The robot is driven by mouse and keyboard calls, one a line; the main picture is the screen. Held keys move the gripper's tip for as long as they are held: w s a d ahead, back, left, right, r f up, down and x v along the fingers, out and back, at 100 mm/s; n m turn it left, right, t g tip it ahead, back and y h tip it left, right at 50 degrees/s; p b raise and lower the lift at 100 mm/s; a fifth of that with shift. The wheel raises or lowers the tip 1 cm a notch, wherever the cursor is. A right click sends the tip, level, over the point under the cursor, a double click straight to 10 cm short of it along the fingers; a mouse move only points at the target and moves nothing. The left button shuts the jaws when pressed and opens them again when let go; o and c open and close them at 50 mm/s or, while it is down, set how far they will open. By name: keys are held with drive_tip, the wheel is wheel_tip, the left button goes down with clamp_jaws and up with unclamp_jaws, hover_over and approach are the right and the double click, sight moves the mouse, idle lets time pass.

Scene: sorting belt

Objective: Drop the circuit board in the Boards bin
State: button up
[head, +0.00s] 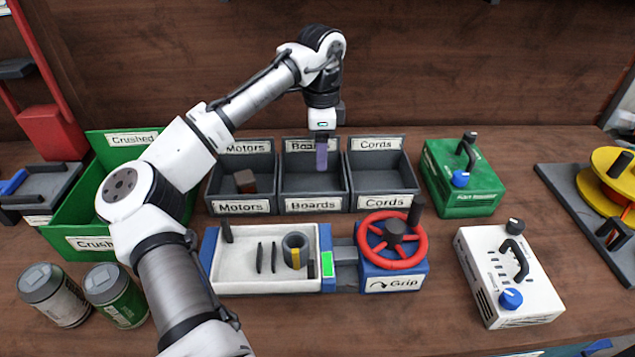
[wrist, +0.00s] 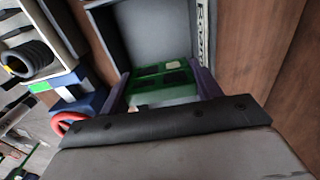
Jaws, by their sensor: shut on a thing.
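My gripper (head: 321,165) points down over the middle Boards bin (head: 313,205), a dark grey open box with a label at front and back. In the wrist view my gripper (wrist: 160,80) is shut on the green circuit board (wrist: 162,72), which has dark chips and sits between the two purple fingers. The bin's grey inside (wrist: 150,35) shows beyond the board in that view. In the head view the finger hides the board. I cannot tell the exact height of the board above the bin floor.
The Motors bin (head: 240,208) with a brown block (head: 245,181) adjoins on the left, and the empty Cords bin (head: 382,203) on the right. In front stand a white tray (head: 245,284) and a red handwheel (head: 419,241). A green Crushed bin (head: 72,238) is at left.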

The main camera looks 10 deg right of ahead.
drive_tip(key=o, duration=1)
drive_tip(key=shift+o, duration=0.2)
drive_tip(key=shift+r, duration=0.15)
wheel_tip(320, 180, up, 14)
drive_tip(key=p, duration=0.1)
drive_tip(key=shift+f, duration=0.2)
drive_tip(key=shift+s, duration=0.1)
